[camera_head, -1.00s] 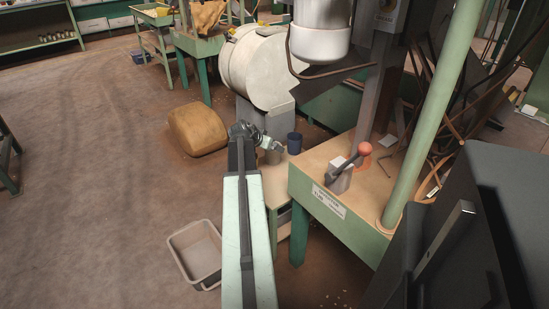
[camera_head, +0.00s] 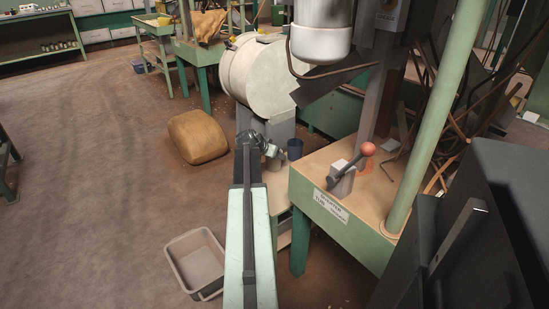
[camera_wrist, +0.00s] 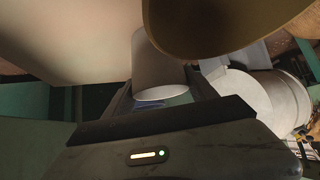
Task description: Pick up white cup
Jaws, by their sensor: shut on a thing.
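The white cup (camera_wrist: 160,72) shows in the wrist view as a pale cylinder between the fingers of my gripper (camera_wrist: 160,98). My gripper is shut on it. In the head view my gripper (camera_head: 272,151) is at the far end of my arm, by the small pale table beside the green bench. The cup is too small and too covered to make out clearly there.
The green bench (camera_head: 335,213) with a red-knobbed lever is at the right. A grey bin (camera_head: 172,271) and a tan sack (camera_head: 198,137) are on the floor. Open floor lies left.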

